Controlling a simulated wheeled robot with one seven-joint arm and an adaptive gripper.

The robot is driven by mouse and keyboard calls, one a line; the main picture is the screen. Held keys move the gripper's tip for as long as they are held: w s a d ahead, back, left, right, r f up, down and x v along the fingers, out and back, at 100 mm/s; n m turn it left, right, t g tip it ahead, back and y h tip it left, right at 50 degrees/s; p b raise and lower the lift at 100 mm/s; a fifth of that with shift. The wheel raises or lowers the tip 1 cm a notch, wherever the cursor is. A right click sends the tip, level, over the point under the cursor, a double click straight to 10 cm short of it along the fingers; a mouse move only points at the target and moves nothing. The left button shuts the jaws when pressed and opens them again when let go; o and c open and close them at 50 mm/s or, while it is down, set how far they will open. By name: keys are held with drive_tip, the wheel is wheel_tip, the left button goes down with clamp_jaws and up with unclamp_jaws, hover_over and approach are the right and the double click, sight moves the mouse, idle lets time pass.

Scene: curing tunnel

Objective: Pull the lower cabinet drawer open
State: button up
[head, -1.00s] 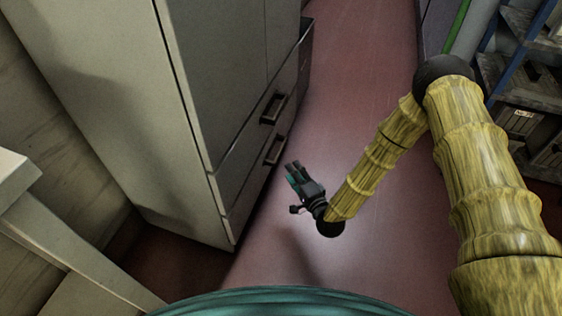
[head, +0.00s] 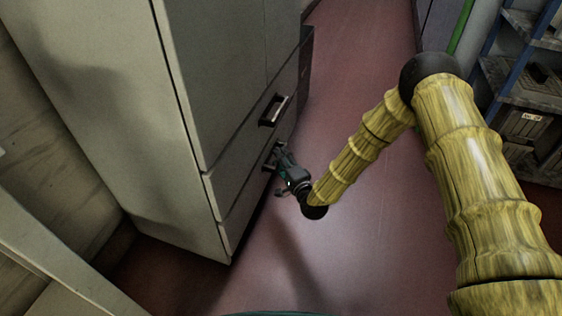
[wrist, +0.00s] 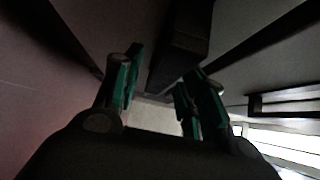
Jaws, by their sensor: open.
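The tall pale cabinet (head: 120,90) stands at the left in the head view. Its lower drawer (head: 240,192) looks shut, flush with the front. The lower drawer's dark handle (head: 271,157) is partly hidden behind my gripper (head: 279,152). The upper handle (head: 273,110) is above it and clear. In the wrist view my gripper (wrist: 158,82) is open, with a dark bar-like handle (wrist: 182,45) ahead, between the directions of its green-padded fingers. I cannot tell whether the fingers touch the handle.
The reddish floor (head: 350,240) is clear in front of the cabinet. A shelf rack with dark boxes (head: 528,125) stands at the right. A pale beam-like piece (head: 60,255) crosses the lower left.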

drive_tip(key=shift+w+a, duration=0.25)
drive_tip(key=shift+w, duration=0.25)
clamp_jaws()
